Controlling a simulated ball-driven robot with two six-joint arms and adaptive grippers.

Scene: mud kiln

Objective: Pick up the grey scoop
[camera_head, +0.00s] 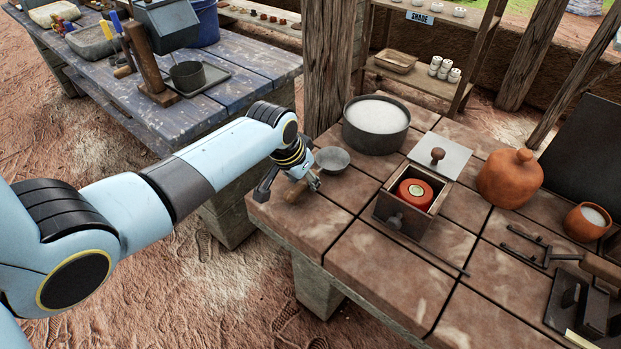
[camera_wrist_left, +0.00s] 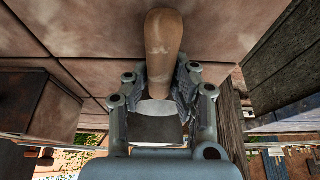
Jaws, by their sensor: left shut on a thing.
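The grey scoop has a round grey metal bowl (camera_head: 332,160) and a brown wooden handle (camera_head: 296,192). It is at the left end of the brick-topped table in the head view. My left gripper (camera_head: 313,182) is shut on the scoop, around its handle side, with the bowl beyond the fingers. In the left wrist view the wooden handle (camera_wrist_left: 163,45) sticks out between the two fingers (camera_wrist_left: 161,90). A grey part shows below it, close to the palm. I cannot tell whether the scoop touches the tabletop. My right gripper is not in view.
On the brick table (camera_head: 380,265) stand a pot of white powder (camera_head: 376,112), an open wooden box (camera_head: 410,212) holding a red round thing, and a clay jar (camera_head: 510,180). A wooden post (camera_head: 327,65) rises behind. A blue-grey table (camera_head: 240,60) stands at the left.

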